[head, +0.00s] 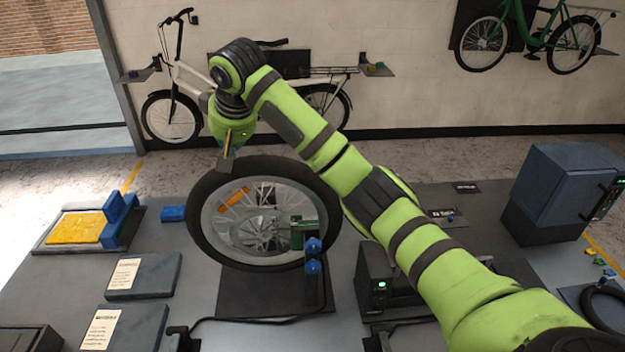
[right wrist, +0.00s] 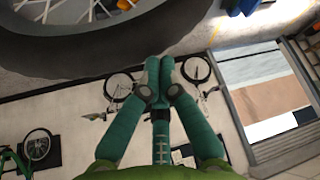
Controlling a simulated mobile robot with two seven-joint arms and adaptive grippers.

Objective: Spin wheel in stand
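The bike wheel (head: 262,221), with a black tyre, silver rim and orange reflector, stands tilted in the stand (head: 262,292) on the grey workbench. A green clamp part with blue knobs (head: 313,256) sits in front of its lower right. My right gripper (head: 226,160) hangs by the wheel's upper left edge; I cannot tell whether it touches. In the right wrist view, its teal fingers (right wrist: 154,72) are together with nothing between them, and the tyre (right wrist: 115,38) passes close by the tips. My left gripper is not in view.
A yellow pad in a blue fixture (head: 75,228) and grey boxes (head: 143,276) lie left. A dark device (head: 378,284) is right of the stand, and a blue-grey cabinet (head: 560,190) is farther right. A white cargo bike (head: 172,115) stands by the wall.

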